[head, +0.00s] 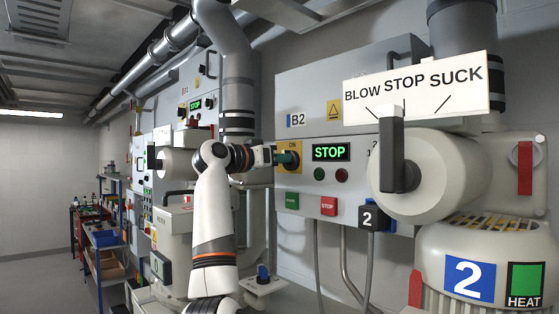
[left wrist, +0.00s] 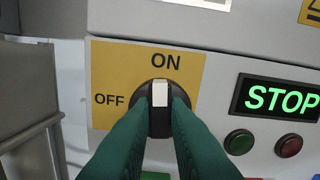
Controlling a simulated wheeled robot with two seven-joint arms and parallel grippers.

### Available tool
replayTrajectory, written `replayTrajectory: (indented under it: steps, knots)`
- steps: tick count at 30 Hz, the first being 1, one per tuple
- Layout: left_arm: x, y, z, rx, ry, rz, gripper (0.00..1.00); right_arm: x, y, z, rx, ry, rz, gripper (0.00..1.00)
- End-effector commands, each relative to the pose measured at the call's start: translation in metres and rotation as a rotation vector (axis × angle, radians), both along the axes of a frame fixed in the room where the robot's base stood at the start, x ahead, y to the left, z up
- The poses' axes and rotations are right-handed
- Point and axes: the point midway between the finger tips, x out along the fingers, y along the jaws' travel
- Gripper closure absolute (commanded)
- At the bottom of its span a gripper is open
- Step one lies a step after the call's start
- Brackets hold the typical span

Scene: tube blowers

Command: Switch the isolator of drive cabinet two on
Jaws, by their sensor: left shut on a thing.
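Drive cabinet two (head: 352,80), a grey box marked B2, hangs on the wall in the middle of the head view. Its isolator is a black rotary knob (left wrist: 160,118) on a yellow plate (left wrist: 118,68) marked OFF at left and ON at top. The knob stands upright, with its white mark pointing up to ON. My left gripper (head: 288,159) has its green fingers shut on the knob, one on each side. The fingers hide part of the knob in the head view. My right gripper is not in view.
A green STOP display (head: 331,152), two round lamps, a green button (head: 292,201) and a red stop button (head: 328,206) sit close to the isolator. A large blower (head: 440,170) with a BLOW STOP SUCK sign (head: 420,88) stands at right. Shelves (head: 106,240) stand far left.

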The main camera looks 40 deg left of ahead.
Motion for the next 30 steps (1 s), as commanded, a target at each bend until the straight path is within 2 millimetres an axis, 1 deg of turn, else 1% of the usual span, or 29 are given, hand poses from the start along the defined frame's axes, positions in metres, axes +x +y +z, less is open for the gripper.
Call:
replayTrajectory:
  steps: [1,9,25,26,27,30]
  knots:
    - [0.0011,0.0001,-0.0034,0.026,0.009,-0.001,1.0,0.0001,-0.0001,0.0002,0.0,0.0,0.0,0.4]
    - [0.001,-0.0007,-0.0033,0.117,-0.001,-0.002,1.0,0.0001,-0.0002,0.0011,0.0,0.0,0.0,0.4]
    - [0.0012,-0.0013,-0.0034,0.141,-0.003,-0.003,1.0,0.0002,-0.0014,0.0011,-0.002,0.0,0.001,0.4]
    - [0.0012,-0.0012,-0.0034,0.141,-0.003,-0.003,0.84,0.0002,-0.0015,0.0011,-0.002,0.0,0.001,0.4]
    - [0.0012,-0.0012,-0.0033,0.141,-0.003,-0.002,0.77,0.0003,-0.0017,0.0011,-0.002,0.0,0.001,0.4]
    - [0.0009,-0.0012,-0.0025,0.141,-0.005,-0.002,0.64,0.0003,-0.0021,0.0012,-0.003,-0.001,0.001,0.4]
